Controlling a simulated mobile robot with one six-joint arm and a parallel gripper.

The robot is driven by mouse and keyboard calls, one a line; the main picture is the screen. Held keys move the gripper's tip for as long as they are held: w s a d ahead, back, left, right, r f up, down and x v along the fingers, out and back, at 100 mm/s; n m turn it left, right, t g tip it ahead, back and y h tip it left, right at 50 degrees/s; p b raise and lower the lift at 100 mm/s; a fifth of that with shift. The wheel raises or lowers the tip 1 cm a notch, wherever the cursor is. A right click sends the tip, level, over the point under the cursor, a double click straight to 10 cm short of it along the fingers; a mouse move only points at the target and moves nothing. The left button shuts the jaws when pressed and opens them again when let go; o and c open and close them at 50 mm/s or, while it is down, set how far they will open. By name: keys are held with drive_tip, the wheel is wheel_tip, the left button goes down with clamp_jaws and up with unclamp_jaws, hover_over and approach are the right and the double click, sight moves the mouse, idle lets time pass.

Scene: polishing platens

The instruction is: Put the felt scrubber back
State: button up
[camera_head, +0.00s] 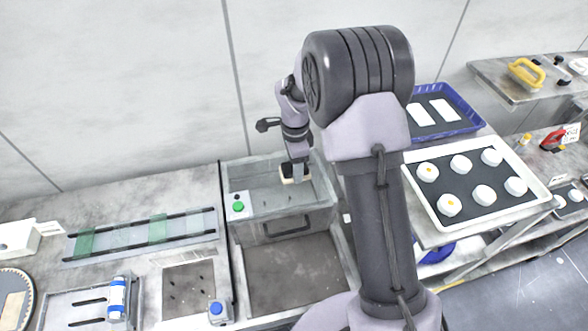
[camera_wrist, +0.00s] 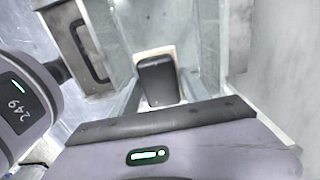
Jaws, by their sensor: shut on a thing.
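The felt scrubber is a dark block on a cream pad; its pad edge (camera_head: 287,181) shows low inside a grey, clear-walled basin (camera_head: 262,219). In the wrist view the dark top of the scrubber (camera_wrist: 158,80) lies between the two fingers, with the cream pad around it. My gripper (camera_head: 297,173) points down into the basin and is shut on the scrubber. I cannot tell whether the pad touches the basin floor.
A green button box (camera_head: 238,205) sits at the basin's left rim. A blue button box (camera_head: 217,312) stands at the front left. At right are a white tray (camera_head: 433,213) with several round white pieces and a blue basket (camera_head: 462,122). A yellow handle (camera_head: 526,72) is at the far right.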

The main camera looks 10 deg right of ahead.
drive_tip(key=shift+w+f, duration=0.2)
wheel_tip(320, 180, down, 3)
drive_tip(key=shift+r, duration=0.1)
drive_tip(key=shift+w+f, duration=0.15)
drive_tip(key=shift+f, duration=0.15)
drive_tip(key=o, duration=1.3)
